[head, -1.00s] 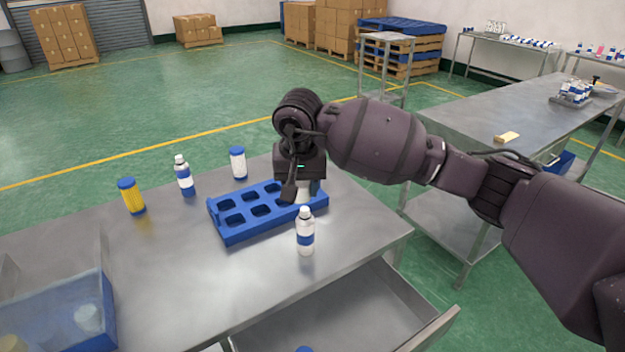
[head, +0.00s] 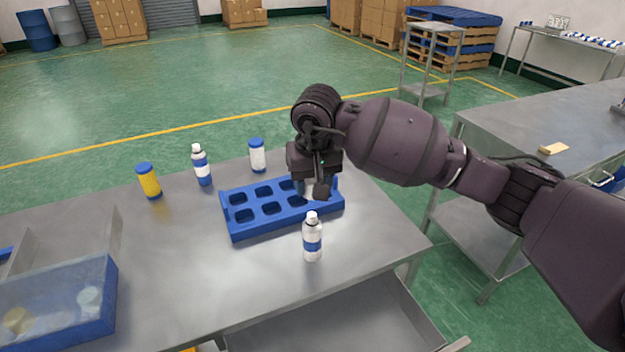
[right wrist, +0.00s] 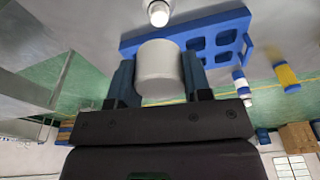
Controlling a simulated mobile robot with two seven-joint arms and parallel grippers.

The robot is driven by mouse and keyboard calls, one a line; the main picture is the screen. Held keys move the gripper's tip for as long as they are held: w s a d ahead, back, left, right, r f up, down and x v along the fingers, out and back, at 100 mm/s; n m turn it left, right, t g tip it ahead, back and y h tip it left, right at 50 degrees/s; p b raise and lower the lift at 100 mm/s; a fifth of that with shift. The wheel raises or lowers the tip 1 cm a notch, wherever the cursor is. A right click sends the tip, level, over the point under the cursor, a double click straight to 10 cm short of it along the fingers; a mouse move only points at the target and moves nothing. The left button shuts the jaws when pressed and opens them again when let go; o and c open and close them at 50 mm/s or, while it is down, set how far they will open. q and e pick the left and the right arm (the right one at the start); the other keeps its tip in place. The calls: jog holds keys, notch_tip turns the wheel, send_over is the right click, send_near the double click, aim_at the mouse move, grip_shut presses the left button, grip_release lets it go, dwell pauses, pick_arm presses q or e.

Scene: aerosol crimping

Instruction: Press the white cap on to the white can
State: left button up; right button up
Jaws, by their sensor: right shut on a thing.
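A white cap (right wrist: 160,72), a plain white cylinder, sits between the two fingers of my right gripper (right wrist: 160,82) in the right wrist view. In the head view my right gripper (head: 312,188) hangs above the right part of the blue rack, and the cap is hidden behind it. A white can (head: 312,242) with a blue band and a narrow white top stands upright on the table in front of the rack, apart from the gripper. Its top also shows in the right wrist view (right wrist: 158,13). My left gripper is not in view.
The blue rack (head: 285,222) has several empty-looking pockets. Behind it stand a second white-and-blue can (head: 202,168), a blue-lidded white can (head: 257,156) and a blue-lidded yellow can (head: 149,182). A blue bin (head: 100,310) is at left. A drawer (head: 345,325) stands open in front.

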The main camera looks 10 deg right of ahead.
aim_at(312, 213)
jog(key=shift+a+f, duration=0.15)
jog(key=shift+f, duration=0.05)
jog(key=shift+f+b, duration=0.4)
jog(key=shift+f, duration=0.8)
notch_tip(312, 213, down, 2)
jog(key=shift+f+b, duration=0.1)
jog(key=shift+b, duration=0.25)
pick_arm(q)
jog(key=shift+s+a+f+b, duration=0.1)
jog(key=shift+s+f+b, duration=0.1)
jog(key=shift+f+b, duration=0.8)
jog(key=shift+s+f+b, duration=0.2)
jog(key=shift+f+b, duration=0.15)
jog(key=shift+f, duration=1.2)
pick_arm(e)
jog(key=shift+f, duration=1.4)
pick_arm(q)
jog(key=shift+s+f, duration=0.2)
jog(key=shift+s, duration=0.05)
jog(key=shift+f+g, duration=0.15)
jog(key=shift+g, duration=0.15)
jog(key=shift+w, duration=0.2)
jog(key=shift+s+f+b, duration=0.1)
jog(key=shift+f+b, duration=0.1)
jog(key=shift+b, duration=0.25)
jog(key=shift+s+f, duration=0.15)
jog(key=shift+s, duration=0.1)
